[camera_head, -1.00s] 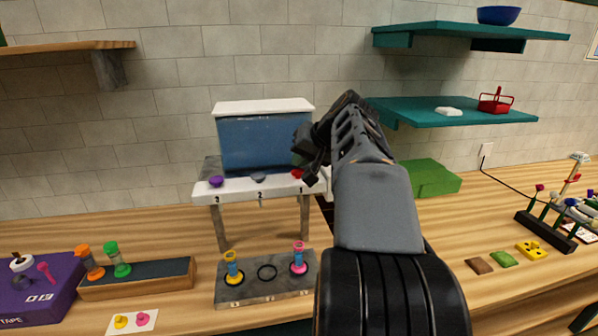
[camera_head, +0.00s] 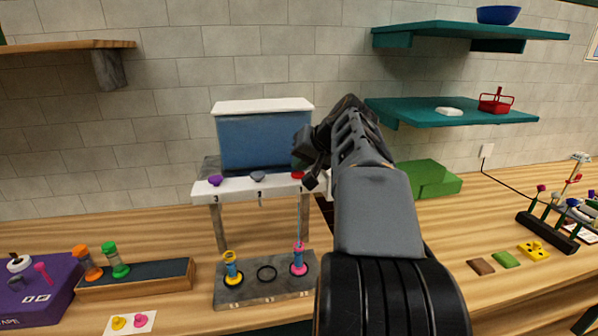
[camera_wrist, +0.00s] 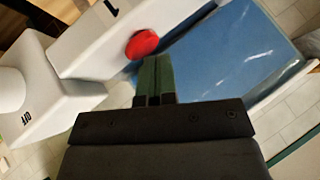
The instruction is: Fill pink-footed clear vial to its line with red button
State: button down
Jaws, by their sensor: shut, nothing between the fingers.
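The pink-footed clear vial (camera_head: 298,261) stands upright in the right-hand spot of the grey base, with blue showing inside; its line is too small to make out. A thin blue stream (camera_head: 298,215) falls from the white dispenser shelf (camera_head: 235,190) into it. The red button (camera_head: 297,175) is at the right end of the shelf front and also shows in the wrist view (camera_wrist: 142,43). My gripper (camera_wrist: 156,62) is shut and empty, its green fingertips at the button, seemingly touching it. In the head view my arm partly hides this spot.
A blue tank (camera_head: 262,142) stands on the shelf, with purple (camera_head: 215,180) and grey (camera_head: 258,176) buttons beside the red one. A yellow-footed vial (camera_head: 232,268) stands in the left spot of the grey base (camera_head: 250,292); the middle ring is empty. A green block (camera_head: 430,178) lies right of my arm.

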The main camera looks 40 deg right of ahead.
aim_at(300, 173)
dwell(0.3)
jog(key=shift+r+p, duration=0.8)
jog(key=shift+r, duration=0.2)
notch_tip(300, 173, up, 5)
jog(key=p, duration=0.4)
jog(key=shift+a+f, duration=0.1)
dwell(1.4)
jog(key=s+a+f+n+g, duration=0.2)
jog(key=s+a+f, duration=0.4)
jog(key=a+f, duration=0.4)
jog(key=s+a+f+n+g+h, duration=0.1)
jog(key=s+a+f+n, duration=0.4)
jog(key=a+f, duration=0.5)
jog(key=shift+s+a+f+g+h, duration=0.35)
jog(key=shift+s+f+g, duration=0.2)
jog(key=shift+s+g, duration=0.15)
